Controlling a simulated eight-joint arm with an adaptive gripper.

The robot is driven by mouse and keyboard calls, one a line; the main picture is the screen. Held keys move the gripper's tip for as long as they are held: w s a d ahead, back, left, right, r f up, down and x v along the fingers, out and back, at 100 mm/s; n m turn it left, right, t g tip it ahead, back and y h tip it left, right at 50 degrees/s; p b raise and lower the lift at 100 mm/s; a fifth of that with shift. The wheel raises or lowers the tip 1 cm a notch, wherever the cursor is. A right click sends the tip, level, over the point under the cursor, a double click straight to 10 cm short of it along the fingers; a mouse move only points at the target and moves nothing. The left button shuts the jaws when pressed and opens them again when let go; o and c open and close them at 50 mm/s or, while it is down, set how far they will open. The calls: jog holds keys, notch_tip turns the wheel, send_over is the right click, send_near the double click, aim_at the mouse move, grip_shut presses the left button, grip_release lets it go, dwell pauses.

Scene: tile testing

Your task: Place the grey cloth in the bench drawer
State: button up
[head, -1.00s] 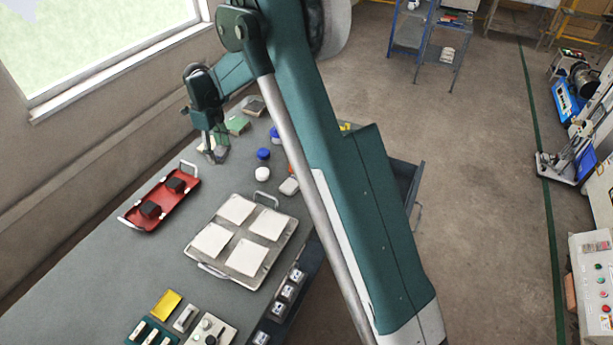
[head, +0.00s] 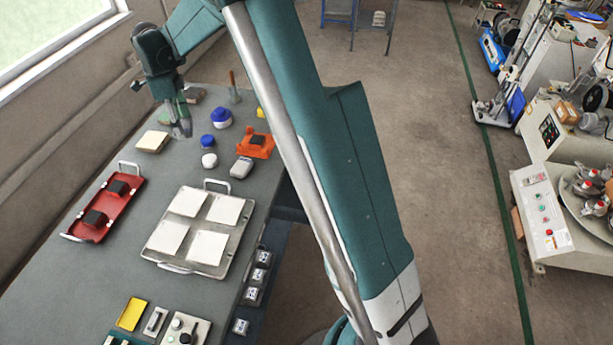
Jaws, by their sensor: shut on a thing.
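My gripper (head: 180,131) is over the far left part of the bench, pointing down. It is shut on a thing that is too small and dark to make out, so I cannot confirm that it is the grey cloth. A flat greyish piece (head: 195,94) lies at the bench's far end, beside a green one that is partly behind my gripper. A beige pad (head: 153,141) lies just left of the gripper. The open bench drawer is mostly hidden behind my arm; a dark edge (head: 289,212) at the bench's right side may be part of it.
On the bench (head: 60,290) are a red tray (head: 125,200) with dark blocks, a metal tray (head: 202,229) with white tiles, blue-lidded jars (head: 221,119), an orange fixture (head: 262,147) and a yellow block (head: 131,314). The floor (head: 420,130) right of my arm is clear.

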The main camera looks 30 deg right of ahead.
jog(key=s+d+n+b, duration=0.35)
jog(key=s+d, duration=0.35)
jog(key=d, duration=0.5)
jog(key=s+d+n+b, duration=0.2)
jog(key=s+d+n, duration=0.2)
jog(key=s+d, duration=0.5)
jog(key=s+d+f+n+b, duration=0.1)
jog(key=s+d+n+b, duration=0.4)
jog(key=s+d, duration=0.95)
notch_tip(320, 180, down, 20)
jog(key=n, duration=0.1)
jog(key=shift+s+d+f, duration=0.15)
jog(key=shift+s+d, duration=0.2)
jog(key=shift+d, duration=0.05)
jog(key=shift+f+b, duration=0.6)
jog(key=shift+f, duration=2.5)
